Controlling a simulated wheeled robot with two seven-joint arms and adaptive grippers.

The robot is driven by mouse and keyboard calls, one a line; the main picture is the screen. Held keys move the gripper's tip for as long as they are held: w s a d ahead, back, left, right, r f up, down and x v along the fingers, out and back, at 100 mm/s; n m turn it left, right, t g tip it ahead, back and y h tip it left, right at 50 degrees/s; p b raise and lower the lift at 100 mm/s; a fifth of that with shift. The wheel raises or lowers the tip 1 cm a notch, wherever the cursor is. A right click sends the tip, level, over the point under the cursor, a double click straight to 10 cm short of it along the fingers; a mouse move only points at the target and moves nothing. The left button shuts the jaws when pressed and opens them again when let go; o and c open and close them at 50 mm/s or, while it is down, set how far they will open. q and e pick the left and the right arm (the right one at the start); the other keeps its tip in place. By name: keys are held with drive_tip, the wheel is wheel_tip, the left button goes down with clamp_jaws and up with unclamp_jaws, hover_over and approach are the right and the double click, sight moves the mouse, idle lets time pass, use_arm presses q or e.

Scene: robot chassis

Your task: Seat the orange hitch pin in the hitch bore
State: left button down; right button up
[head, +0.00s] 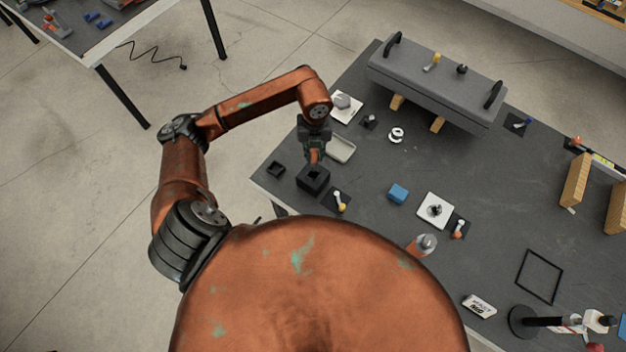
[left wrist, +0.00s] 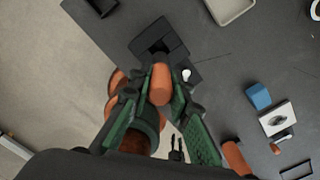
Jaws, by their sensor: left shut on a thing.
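The orange hitch pin (head: 314,157) is held in my left gripper (head: 314,153), just over the black hitch block (head: 313,181) near the table's left edge. The left wrist view shows the orange pin (left wrist: 160,84) between the green-sided fingers of the left gripper (left wrist: 160,88). There the black block (left wrist: 172,35) lies beyond the pin, with its dark square opening in view. The pin's lower end is hard to make out, and I cannot tell whether it touches the block. My right gripper is in neither view.
A small black square holder (head: 275,169) lies left of the block. A yellow-ended tool (head: 340,202) on a dark pad is close at its right. A pale tray (head: 340,149) sits behind. A blue block (head: 397,194) and a large grey case (head: 435,85) stand farther off.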

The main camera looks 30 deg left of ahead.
sight(313, 169)
use_arm(q)
drive_tip(key=shift+a+n, duration=0.1)
drive_tip(key=shift+n, duration=0.4)
drive_tip(key=shift+f, duration=0.25)
wheel_tip(313, 169, down, 10)
drive_tip(key=shift+r+p, duration=0.25)
drive_tip(key=shift+p, duration=0.4)
drive_tip(key=shift+f, duration=0.1)
drive_tip(key=shift+f+n, duration=0.1)
drive_tip(key=shift+n, duration=0.2)
drive_tip(key=c, duration=1.8)
unclamp_jaws()
